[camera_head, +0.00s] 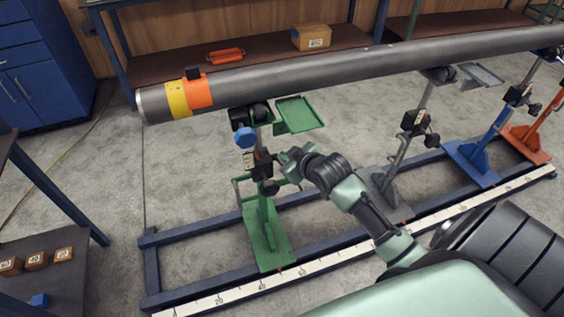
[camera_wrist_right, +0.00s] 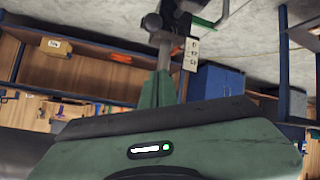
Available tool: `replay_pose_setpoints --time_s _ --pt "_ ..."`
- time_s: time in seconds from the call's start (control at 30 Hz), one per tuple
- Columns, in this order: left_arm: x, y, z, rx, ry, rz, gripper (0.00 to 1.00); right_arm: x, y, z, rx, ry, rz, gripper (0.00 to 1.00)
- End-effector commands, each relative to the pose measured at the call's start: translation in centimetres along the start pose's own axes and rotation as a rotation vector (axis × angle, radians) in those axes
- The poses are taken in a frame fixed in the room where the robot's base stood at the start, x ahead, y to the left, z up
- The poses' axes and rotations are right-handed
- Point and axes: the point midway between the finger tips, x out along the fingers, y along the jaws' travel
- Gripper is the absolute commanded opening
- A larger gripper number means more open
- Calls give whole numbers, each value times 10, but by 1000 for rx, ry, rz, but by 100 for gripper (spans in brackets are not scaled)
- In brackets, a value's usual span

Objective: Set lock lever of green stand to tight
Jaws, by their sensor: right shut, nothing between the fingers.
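The green stand (camera_head: 265,235) stands upright on the blue floor frame beneath the grey pipe (camera_head: 350,72). Its post carries a black clamp block (camera_head: 262,163) with a pale label plate (camera_head: 249,160) and a dark ball-ended lever (camera_head: 269,188). I cannot read the lever's setting. My right gripper (camera_head: 284,160) is shut and empty, just right of the clamp block; its fingertips are partly hidden, and I cannot tell whether they touch it. The right wrist view shows the stand's post and label plate (camera_wrist_right: 190,54) beyond my gripper's green housing. My left gripper is out of view.
Grey (camera_head: 395,185), blue (camera_head: 475,160) and orange (camera_head: 527,142) stands are to the right. A ruler strip (camera_head: 330,258) runs along the front rail.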

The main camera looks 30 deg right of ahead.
Motion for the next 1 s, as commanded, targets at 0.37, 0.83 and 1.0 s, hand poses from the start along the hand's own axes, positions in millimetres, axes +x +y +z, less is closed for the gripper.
replay_pose_setpoints --time_s 0.37,0.83,1.0 --pt "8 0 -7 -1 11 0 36 76 0 0 2 -1 0 0" --pt "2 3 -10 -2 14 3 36 72 0 37 -1 -1 0 0" --pt "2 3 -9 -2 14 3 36 71 0 38 -1 0 0 0"
